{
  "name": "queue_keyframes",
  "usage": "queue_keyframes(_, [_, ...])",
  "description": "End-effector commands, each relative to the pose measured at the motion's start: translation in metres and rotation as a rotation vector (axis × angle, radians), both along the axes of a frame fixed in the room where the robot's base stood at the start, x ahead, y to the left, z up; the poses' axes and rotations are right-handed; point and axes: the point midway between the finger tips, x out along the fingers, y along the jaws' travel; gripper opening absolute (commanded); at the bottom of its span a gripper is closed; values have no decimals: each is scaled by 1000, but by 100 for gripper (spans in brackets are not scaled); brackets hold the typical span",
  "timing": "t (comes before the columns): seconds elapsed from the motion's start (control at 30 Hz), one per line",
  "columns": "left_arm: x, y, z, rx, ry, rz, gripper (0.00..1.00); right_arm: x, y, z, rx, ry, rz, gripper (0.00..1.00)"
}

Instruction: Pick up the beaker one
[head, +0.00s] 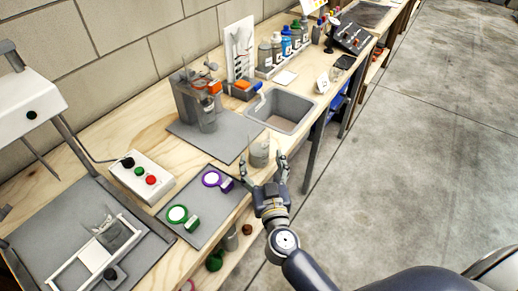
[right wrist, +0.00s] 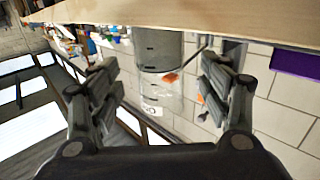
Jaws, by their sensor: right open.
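A clear beaker (head: 259,154) with a greyish look stands on the wooden bench near its front edge, just in front of the sink. My right gripper (head: 263,168) is open at the bench edge, its fingers pointing toward this beaker. In the right wrist view the beaker (right wrist: 158,50) shows upside down between the two spread fingers of the gripper (right wrist: 158,78). I cannot tell whether either finger touches it. Another clear container (head: 207,120) stands by the grey apparatus at the back. My left gripper is not in view.
A button box (head: 143,176) and bottles (head: 276,47) stand on the bench. The floor at right is clear.

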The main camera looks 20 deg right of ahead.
Motion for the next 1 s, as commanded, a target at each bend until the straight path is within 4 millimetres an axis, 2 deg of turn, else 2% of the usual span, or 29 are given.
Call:
queue_keyframes(0.3, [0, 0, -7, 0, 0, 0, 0, 42, -7, 0, 2, -3, 0, 71])
queue_keyframes(0.43, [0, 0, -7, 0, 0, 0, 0, 50, -8, 0, 0, -2, 1, 71])
queue_keyframes(0.63, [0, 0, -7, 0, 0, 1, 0, 51, -8, 0, 1, -1, 1, 71])
queue_keyframes(0.67, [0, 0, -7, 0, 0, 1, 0, 51, -8, 0, 1, -1, 1, 69])
queue_keyframes(0.9, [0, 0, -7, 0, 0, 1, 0, 51, -8, 0, 1, -1, 1, 16])
queue_keyframes(1.0, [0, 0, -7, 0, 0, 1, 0, 51, -8, 1, 1, -3, 1, 15])
